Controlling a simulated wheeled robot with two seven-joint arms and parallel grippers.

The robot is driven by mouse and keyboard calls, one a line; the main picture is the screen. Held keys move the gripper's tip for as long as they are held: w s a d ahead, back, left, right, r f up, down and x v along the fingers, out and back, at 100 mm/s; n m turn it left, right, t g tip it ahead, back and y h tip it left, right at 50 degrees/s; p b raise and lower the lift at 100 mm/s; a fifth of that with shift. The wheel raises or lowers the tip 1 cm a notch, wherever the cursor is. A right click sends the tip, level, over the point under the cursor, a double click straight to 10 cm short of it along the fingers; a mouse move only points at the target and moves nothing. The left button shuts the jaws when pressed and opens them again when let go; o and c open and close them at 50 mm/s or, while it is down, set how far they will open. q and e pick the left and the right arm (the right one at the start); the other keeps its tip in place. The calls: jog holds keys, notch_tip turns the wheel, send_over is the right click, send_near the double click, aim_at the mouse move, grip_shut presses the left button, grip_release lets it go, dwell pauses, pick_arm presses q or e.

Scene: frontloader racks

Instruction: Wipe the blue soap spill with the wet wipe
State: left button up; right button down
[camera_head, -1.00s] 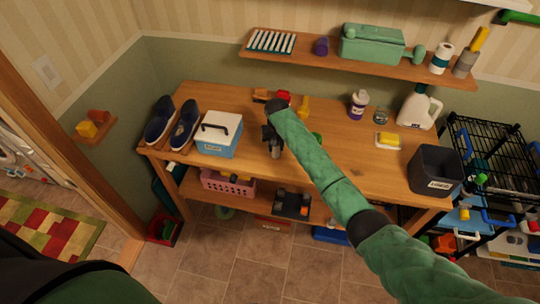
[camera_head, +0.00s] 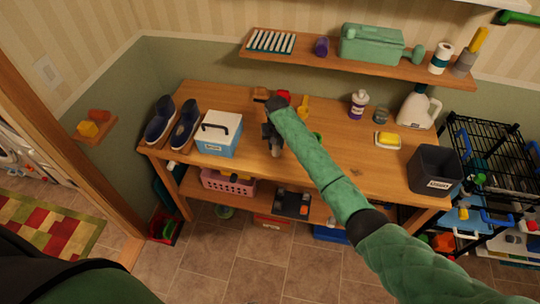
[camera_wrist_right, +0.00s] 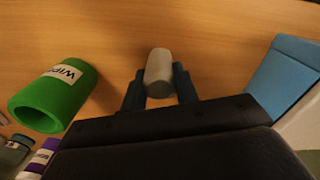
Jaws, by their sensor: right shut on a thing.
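My right gripper (camera_head: 271,143) is over the middle of the wooden table (camera_head: 348,162). In the right wrist view the gripper (camera_wrist_right: 160,90) is shut on a pale grey rolled piece, which looks like the wet wipe (camera_wrist_right: 159,70). I cannot tell if the wipe touches the tabletop. A green wipes container (camera_wrist_right: 55,96) is to the left in that view; in the head view it is mostly hidden behind my right arm. I see no blue soap spill in either view; my arm may hide part of the table. My left gripper is not in view.
A blue and white box (camera_head: 218,134) and dark shoes (camera_head: 184,125) stand left on the table. A purple-labelled bottle (camera_head: 358,103), yellow sponge (camera_head: 387,139), white jug (camera_head: 418,106) and dark bin (camera_head: 434,171) stand right. A shelf (camera_head: 360,61) hangs above the table's back.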

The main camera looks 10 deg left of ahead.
jog(key=shift+r, duration=2.5)
